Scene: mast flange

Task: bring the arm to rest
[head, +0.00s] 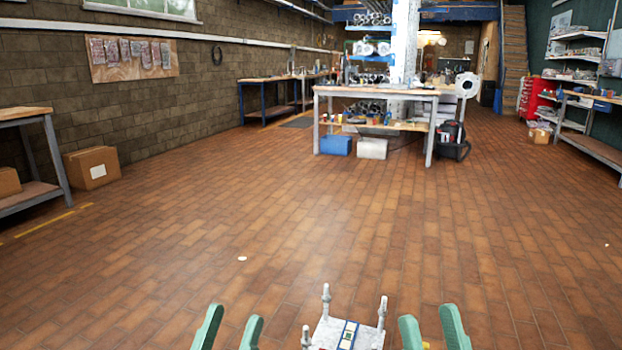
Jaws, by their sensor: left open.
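My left gripper (235,318) shows at the bottom edge, left of centre. Its two green fingers stand apart with bare floor visible between them. My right gripper (428,318) shows at the bottom edge, right of centre. Its two green fingers also stand apart, and I see nothing held between them. Between the two grippers is a pale grey plate (329,331) with several upright posts and a small blue-edged part on top. The plate is cut off by the bottom edge, and its support is hidden. Both grippers appear apart from it. The arms themselves are out of frame.
Brown tiled floor ahead is wide and clear, with a small white spot (242,259). A cardboard box (92,168) sits by the left wall near a bench (26,113). A cluttered workbench (380,91) stands ahead, and another bench (594,148) is at right.

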